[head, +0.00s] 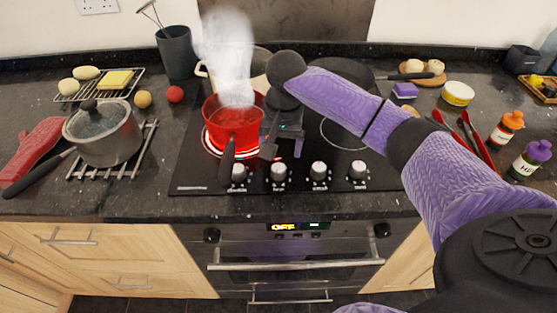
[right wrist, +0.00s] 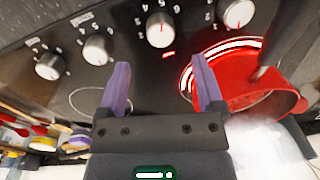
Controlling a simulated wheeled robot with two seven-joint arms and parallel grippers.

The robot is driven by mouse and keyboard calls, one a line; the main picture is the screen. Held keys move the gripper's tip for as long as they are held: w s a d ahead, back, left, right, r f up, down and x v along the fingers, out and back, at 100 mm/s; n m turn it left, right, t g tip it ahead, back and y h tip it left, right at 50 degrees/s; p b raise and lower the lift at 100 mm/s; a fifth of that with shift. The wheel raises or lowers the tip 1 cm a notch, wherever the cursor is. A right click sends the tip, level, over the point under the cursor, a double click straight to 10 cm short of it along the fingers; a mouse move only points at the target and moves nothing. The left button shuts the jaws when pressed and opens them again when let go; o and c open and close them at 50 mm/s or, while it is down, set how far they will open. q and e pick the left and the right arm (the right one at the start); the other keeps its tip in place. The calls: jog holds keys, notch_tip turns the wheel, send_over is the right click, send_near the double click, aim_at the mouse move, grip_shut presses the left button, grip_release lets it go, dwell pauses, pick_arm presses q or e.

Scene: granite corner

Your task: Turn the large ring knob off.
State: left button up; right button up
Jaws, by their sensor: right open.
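A row of silver knobs lies along the front of the black hob: the far left knob (head: 238,173), the second (head: 278,173), the third (head: 319,172) and the far right one (head: 358,171). Their labels are too small to tell which is the large ring's. A ring (head: 210,150) glows red under a steaming red pot (head: 233,128). My right gripper (head: 284,150) is open and empty above the hob, just behind the second knob. In the right wrist view, the fingers (right wrist: 161,85) point towards that knob (right wrist: 160,30), apart from it. My left gripper is not in view.
The red pot's dark handle (head: 227,163) reaches forward beside the far left knob. A lidded grey saucepan (head: 103,133) stands on a rack at left. Sauce bottles (head: 507,128) and red utensils (head: 472,132) lie at right. The oven handle (head: 296,264) runs below the counter edge.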

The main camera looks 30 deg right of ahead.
aim_at(279, 168)
notch_tip(279, 168, down, 6)
jog(key=shift+w+a+f+b, duration=0.1)
jog(key=shift+f+b, duration=0.15)
jog(key=shift+b, duration=0.65)
jog(key=shift+r, duration=0.1)
grip_shut()
